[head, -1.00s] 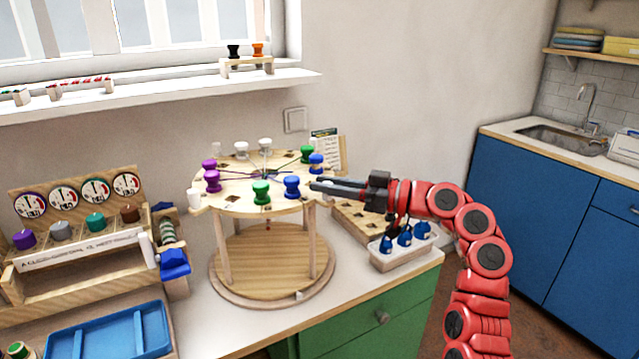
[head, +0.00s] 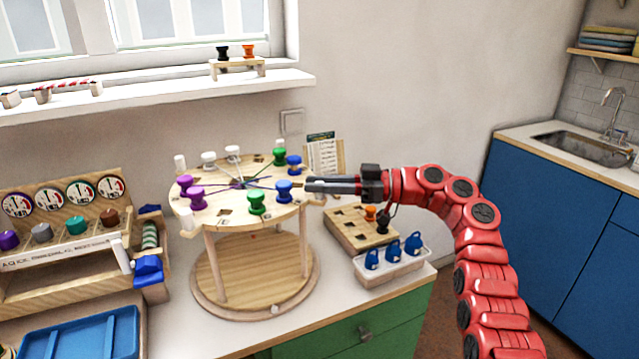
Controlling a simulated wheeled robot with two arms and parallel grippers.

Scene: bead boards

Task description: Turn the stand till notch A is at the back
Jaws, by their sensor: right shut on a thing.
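The stand (head: 255,272) is a round wooden turntable on posts over a round base. Its top carries purple (head: 195,200), white (head: 232,154), green (head: 257,203) and blue (head: 284,190) spools, with threads meeting at the centre. White pegs stand at its rim, one at the back left (head: 180,162) and one at the front left (head: 187,220). My right gripper (head: 310,186) is shut at the right rim, on what seems to be another rim peg, mostly hidden by the fingers. I cannot read which notch is A. My left gripper is not in view.
A wooden block with holes (head: 350,236) and a white tray with blue pieces (head: 390,268) stand close to the right, below my right arm. A card (head: 325,152) stands behind. A rack with dials (head: 65,245) and a blue tray (head: 80,345) are at the left.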

